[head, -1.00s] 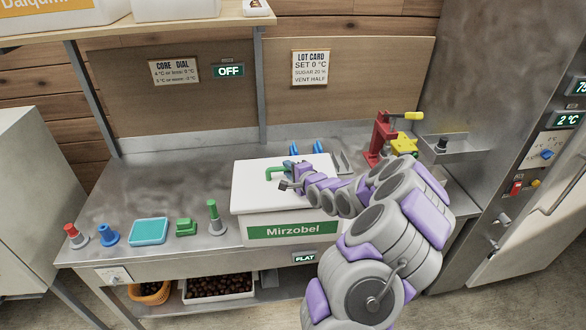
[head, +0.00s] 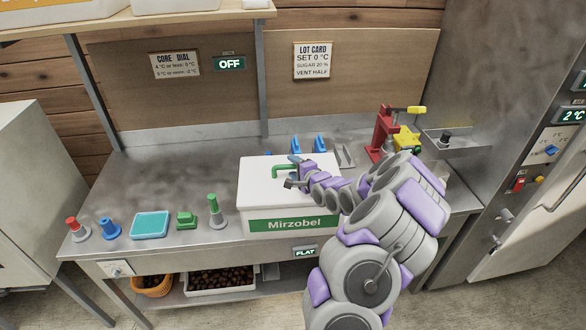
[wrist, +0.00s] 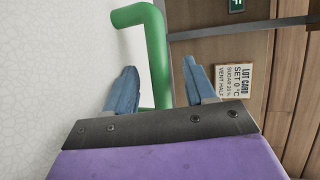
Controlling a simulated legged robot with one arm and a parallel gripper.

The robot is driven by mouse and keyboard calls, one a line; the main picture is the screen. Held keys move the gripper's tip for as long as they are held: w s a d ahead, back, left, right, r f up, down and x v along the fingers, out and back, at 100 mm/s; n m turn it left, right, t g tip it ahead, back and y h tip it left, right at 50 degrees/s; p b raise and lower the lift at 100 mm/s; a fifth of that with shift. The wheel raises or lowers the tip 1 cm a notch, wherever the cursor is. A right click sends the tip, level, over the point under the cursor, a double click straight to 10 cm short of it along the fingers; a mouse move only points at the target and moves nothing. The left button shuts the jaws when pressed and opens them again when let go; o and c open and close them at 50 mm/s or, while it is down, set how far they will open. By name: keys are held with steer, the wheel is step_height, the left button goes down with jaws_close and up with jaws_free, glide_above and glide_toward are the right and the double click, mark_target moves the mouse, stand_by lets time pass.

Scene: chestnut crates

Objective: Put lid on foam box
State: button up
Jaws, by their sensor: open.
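The foam box is white with a green "Mirzobel" label (head: 292,224) and stands on the steel bench. Its white lid (head: 258,190) sits on top of it, looking level. A green handle (head: 278,171) rises from the lid. My gripper (head: 288,172) is open just right of the handle, over the lid. In the wrist view the green handle (wrist: 157,55) stands in the gap between my two blue fingers, my gripper (wrist: 160,80) not closed on it. The white lid surface (wrist: 50,70) fills the left of that view. My arm hides the box's right side.
A red clamp stand (head: 382,132) and a steel cabinet (head: 500,90) stand right. A shelf hangs above; a crate of chestnuts (head: 222,281) lies below.

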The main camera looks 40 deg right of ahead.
steer(key=shift+d+f, duration=0.2)
steer(key=shift+d, duration=0.55)
steer(key=shift+a+r, duration=0.2)
steer(key=shift+a, duration=0.6)
steer(key=shift+s+d, duration=0.4)
steer(key=shift+s, duration=0.1)
steer(key=a+p+v, duration=0.1)
steer(key=v, duration=1.5)
steer(key=shift+r+p, duration=0.15)
steer(key=shift+p, duration=0.2)
